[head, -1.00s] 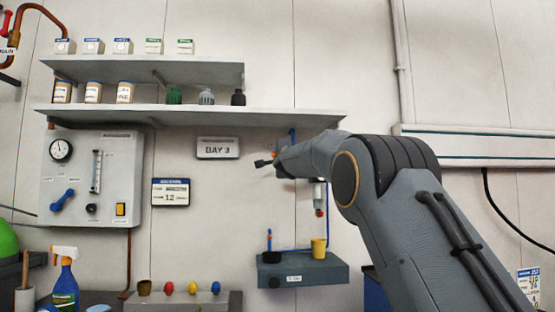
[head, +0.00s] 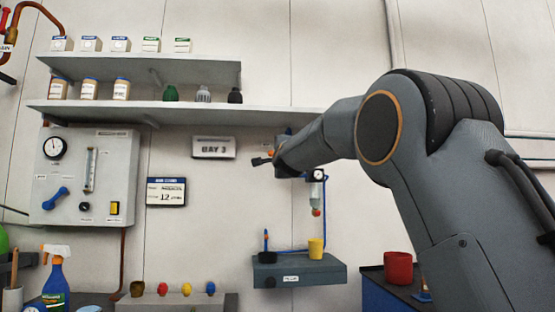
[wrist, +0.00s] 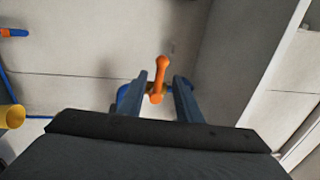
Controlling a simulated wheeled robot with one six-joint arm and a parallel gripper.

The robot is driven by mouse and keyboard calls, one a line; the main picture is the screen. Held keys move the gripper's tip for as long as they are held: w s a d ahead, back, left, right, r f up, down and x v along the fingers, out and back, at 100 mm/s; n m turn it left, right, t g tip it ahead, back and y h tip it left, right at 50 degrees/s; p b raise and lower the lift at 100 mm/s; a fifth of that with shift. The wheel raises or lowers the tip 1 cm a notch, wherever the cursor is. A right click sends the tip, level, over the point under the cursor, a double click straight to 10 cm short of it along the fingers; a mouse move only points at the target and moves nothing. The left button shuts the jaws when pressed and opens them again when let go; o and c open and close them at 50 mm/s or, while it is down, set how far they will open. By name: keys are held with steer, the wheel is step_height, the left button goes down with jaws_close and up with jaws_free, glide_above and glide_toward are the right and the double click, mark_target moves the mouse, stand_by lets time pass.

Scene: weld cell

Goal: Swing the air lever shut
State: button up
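An orange lever (wrist: 160,75) stands up between my gripper's fingers in the wrist view, with a brass-coloured part and blue parts at its base. Small gaps show on both sides of it, and I cannot see contact. My gripper (wrist: 163,88) is open around it. In the head view my gripper (head: 264,160) is small and dark in front of the wall, below the lower shelf. A bit of orange shows beside it there; my arm hides most of the lever and the blue pipe.
A regulator with a gauge (head: 317,177) hangs right of my gripper. A grey wall ledge (head: 300,272) below holds a yellow cup (head: 316,246). A grey panel (head: 112,180) with a blue lever (head: 55,198) is at left. A red pot (head: 398,267) stands at lower right.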

steer(key=s+d+f+n+g+p, duration=0.25)
steer(key=s+f, duration=0.35)
steer(key=f, duration=0.5)
steer(key=s+d+f+n+g+p, duration=0.15)
steer(key=s+f+n+g, duration=0.35)
steer(key=f, duration=0.6)
steer(key=s+d+f+n+g+p, duration=0.1)
steer(key=s+f+n+g+p, duration=0.15)
steer(key=s+f, duration=0.7)
steer(key=s+d+f+n+g+p, duration=0.1)
steer(key=s+f, duration=0.5)
steer(key=s, duration=0.6)
steer(key=s+d+f+n+g+p, duration=0.2)
steer(key=s+f+n+g, duration=0.2)
steer(key=s, duration=0.8)
steer(key=s+d+f+n+g+p, duration=0.1)
steer(key=s+d+f+n+g, duration=0.1)
steer(key=s+f+g, duration=0.3)
steer(key=s+f, duration=0.4)
steer(key=s, duration=0.4)
steer(key=shift+d+h, duration=0.35)
steer(key=shift+h, duration=0.05)
